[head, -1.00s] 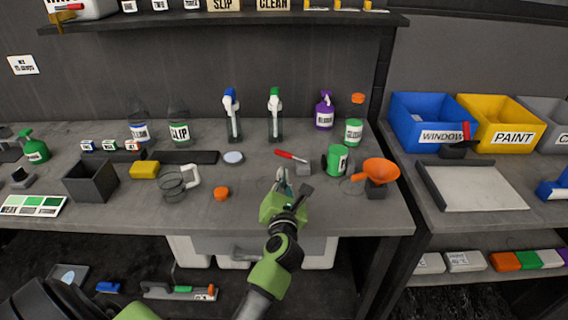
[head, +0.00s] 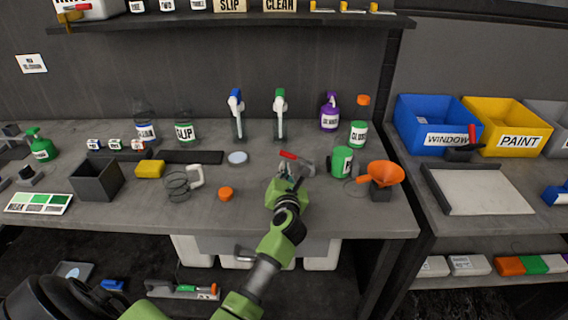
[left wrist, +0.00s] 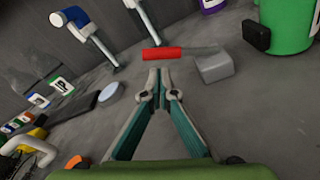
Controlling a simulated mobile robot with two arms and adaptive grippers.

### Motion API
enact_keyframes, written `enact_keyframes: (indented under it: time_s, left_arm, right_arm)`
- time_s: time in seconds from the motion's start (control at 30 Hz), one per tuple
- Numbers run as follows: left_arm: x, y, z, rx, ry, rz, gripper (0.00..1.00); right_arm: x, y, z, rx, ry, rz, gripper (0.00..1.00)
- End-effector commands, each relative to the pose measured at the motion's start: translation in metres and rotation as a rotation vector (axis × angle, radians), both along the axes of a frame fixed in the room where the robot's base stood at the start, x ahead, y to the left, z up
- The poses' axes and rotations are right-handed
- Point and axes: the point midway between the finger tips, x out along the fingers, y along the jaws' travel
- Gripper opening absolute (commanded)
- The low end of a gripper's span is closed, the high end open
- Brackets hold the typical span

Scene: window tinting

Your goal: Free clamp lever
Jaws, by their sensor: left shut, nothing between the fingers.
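The clamp lever has a red handle (head: 289,155) and a grey block (head: 305,169), and lies on the grey bench. In the left wrist view its red handle (left wrist: 168,53) lies just beyond my fingertips, and the grey block (left wrist: 214,67) is to their right. My left gripper (head: 286,168) is shut and empty, reaching in from the front just below the handle. It also shows in the left wrist view (left wrist: 160,78) with its tips together. I cannot tell whether the tips touch the handle. My right gripper is not in view.
A white round lid (head: 237,158) and an orange cap (head: 226,194) lie to the left. The bench's front middle is mostly clear.

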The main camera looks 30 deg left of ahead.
Motion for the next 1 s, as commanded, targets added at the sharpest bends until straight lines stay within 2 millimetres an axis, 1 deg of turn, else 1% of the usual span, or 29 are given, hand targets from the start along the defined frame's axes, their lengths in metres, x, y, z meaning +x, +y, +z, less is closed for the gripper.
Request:
enact_keyframes:
  time_s: [0.03,0.1,0.3,0.73,1.0]
  left_arm:
    - [0.007,0.005,0.000,0.002,0.000,0.000,0.00]
    - [0.014,0.010,-0.002,0.001,0.000,0.001,0.00]
    - [0.026,0.019,-0.004,0.001,0.001,0.000,0.00]
    - [0.027,0.019,-0.004,0.003,0.001,0.001,0.00]
    - [0.028,0.018,0.001,0.045,0.028,0.000,0.00]
  right_arm:
    - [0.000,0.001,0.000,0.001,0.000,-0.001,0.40]
    - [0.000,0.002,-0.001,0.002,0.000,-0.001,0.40]
    - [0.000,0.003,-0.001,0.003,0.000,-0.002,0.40]
    - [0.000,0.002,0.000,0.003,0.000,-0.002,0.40]
    - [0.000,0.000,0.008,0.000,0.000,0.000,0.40]
